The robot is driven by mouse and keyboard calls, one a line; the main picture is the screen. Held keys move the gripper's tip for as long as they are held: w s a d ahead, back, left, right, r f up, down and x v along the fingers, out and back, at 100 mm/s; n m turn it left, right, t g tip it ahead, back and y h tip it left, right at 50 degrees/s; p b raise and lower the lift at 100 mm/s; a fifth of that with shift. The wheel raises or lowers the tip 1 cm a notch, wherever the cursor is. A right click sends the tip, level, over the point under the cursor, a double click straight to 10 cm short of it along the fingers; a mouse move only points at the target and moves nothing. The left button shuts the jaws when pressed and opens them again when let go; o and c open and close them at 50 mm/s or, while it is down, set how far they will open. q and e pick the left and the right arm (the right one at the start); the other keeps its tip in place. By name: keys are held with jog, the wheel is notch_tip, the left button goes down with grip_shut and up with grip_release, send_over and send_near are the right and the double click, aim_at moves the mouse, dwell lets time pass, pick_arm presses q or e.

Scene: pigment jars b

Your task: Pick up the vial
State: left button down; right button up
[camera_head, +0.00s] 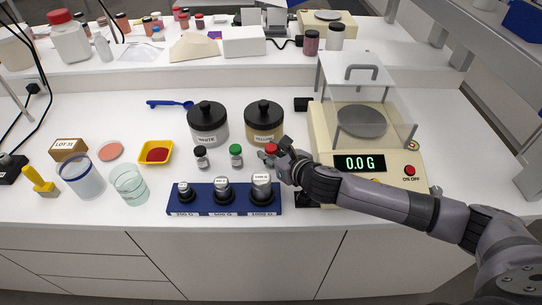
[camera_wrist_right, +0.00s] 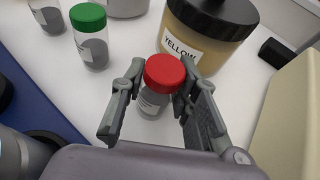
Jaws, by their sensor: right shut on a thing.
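A small clear vial with a red cap and grey contents (camera_wrist_right: 153,100) stands between the fingers of my right gripper (camera_wrist_right: 152,108) in the right wrist view. The fingers are shut on it from both sides, and it looks upright. In the head view its red cap (camera_head: 271,149) shows beside my right gripper (camera_head: 275,153), which covers most of its body. A green-capped vial (camera_head: 236,154) stands to its left, and a black-capped vial (camera_head: 201,157) further left. I cannot tell whether the held vial touches the table. My left gripper is not in view.
The jar labelled yellow (camera_head: 264,122) stands just behind, with the white jar (camera_head: 207,124) to its left. A blue weight rack (camera_head: 171,201) lies in front. The balance (camera_head: 387,183), reading 0.0 G, stands right, under my right arm. A yellow tray (camera_head: 143,160) sits left.

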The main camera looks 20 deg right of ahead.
grip_shut()
jog(key=shift+r, duration=0.1)
